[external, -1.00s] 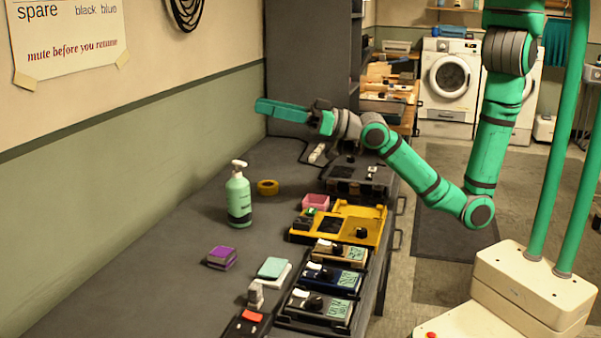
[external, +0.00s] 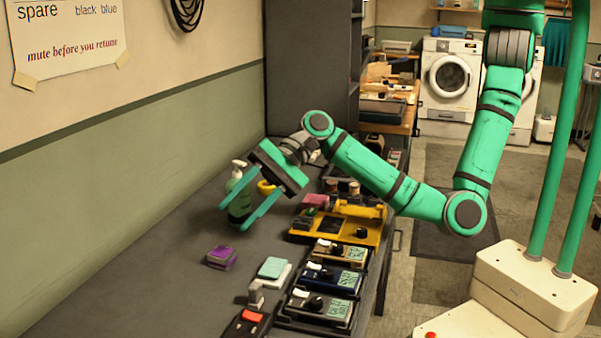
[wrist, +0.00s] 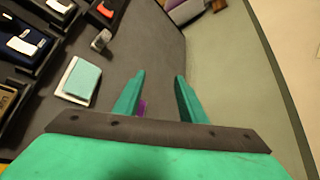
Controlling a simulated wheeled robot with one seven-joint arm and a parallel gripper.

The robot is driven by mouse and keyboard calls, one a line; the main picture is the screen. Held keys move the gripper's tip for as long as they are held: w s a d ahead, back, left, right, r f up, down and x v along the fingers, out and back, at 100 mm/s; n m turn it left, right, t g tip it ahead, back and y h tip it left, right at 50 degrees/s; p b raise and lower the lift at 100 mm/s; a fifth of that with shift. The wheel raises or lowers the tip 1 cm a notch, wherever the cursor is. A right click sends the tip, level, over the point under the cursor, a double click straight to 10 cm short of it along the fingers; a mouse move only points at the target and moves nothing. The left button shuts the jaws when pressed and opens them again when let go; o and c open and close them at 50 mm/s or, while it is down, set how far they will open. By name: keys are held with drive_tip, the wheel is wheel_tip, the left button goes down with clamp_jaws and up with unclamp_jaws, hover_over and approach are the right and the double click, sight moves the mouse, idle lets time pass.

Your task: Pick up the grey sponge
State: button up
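I cannot make out a thing that is clearly a grey sponge. A purple-topped sponge-like block (external: 222,255) lies on the dark bench, and only a sliver of purple (wrist: 142,106) shows between my fingers in the wrist view. A pale teal pad (external: 273,267) on a white base lies to its right; it also shows in the wrist view (wrist: 82,80). A small grey upright piece (external: 256,293) stands in front of that pad. My gripper (external: 233,217) is open and empty, tilted down above the bench, behind the purple block. Its two fingers (wrist: 160,77) are apart.
A green pump bottle (external: 239,185) stands behind my gripper, partly hidden. A yellow roll (external: 266,187) is beside it. A yellow tray (external: 350,229) and several pedal-like boxes (external: 332,279) line the bench's right edge. The bench's left side near the wall is clear.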

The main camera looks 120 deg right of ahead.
sight(259, 284)
drive_tip(key=s+a+f+m+y, duration=0.1)
drive_tip(key=f, duration=0.1)
drive_tip(key=s+a+f+m+g+y, duration=0.1)
drive_tip(key=s+m+y, duration=0.1)
drive_tip(key=s+a+f+m+g+y, duration=0.1)
drive_tip(key=s+a+f+y, duration=0.1)
drive_tip(key=shift+a+f, duration=0.1)
drive_tip(key=shift+f, duration=0.25)
drive_tip(key=shift+a+f+m, duration=0.15)
drive_tip(key=shift+a+m, duration=0.05)
drive_tip(key=shift+m, duration=0.1)
drive_tip(key=x, duration=0.5)
drive_tip(key=shift+a, duration=0.1)
drive_tip(key=shift+s+f+x, duration=0.15)
drive_tip(key=shift+x, duration=1.2)
drive_tip(key=shift+s+f+x, duration=0.1)
drive_tip(key=shift+f+x, duration=0.05)
drive_tip(key=shift+x, duration=1.15)
drive_tip(key=shift+a, duration=0.1)
clamp_jaws()
